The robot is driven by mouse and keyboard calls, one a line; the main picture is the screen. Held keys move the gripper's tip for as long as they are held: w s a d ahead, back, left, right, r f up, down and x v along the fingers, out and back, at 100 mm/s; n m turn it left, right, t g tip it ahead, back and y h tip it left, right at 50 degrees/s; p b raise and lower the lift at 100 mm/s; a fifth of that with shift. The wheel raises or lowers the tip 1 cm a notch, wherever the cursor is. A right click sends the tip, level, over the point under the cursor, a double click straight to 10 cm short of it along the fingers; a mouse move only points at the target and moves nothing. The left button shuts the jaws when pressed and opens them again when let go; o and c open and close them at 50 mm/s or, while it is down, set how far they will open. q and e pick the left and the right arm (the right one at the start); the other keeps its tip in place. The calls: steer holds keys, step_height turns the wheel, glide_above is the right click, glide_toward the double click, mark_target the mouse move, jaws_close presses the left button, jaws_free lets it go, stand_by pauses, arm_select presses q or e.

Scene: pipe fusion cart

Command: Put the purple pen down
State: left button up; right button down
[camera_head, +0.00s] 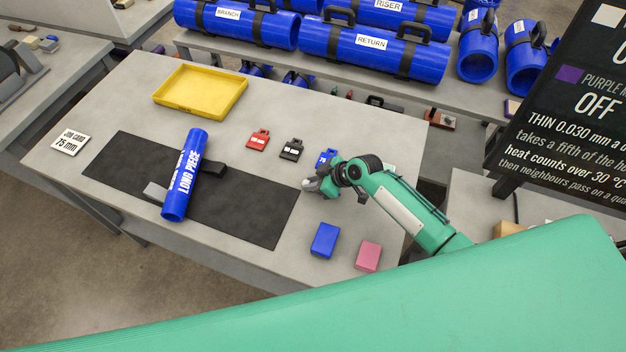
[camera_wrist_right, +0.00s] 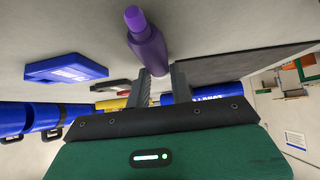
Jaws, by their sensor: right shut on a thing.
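The purple pen (camera_wrist_right: 148,42) shows in the right wrist view, held between the fingers of my right gripper (camera_wrist_right: 161,82). In the head view my right gripper (camera_head: 317,185) is low over the grey table (camera_head: 290,265), just right of the black mat (camera_head: 245,215). I cannot make out the pen there, nor tell whether it touches the table. My left gripper is not in view.
A blue tube labelled LONG PIECE (camera_head: 184,180) lies across the mat. A blue block (camera_head: 325,240) and pink block (camera_head: 368,256) lie in front. A yellow tray (camera_head: 200,92) sits farther back.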

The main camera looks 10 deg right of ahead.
steer(key=shift+f, duration=0.25)
steer(key=c, duration=1.2)
jaws_free()
steer(key=shift+r, duration=0.1)
steer(key=shift+c, duration=0.2)
steer(key=shift+s+d, duration=0.1)
steer(key=shift+d, duration=0.1)
steer(key=b+v, duration=0.1)
steer(key=v, duration=0.1)
steer(key=b+v, duration=0.2)
steer(key=shift+s+d, duration=0.25)
steer(key=shift+s, duration=0.15)
steer(key=b+v, duration=0.2)
steer(key=v, duration=0.7)
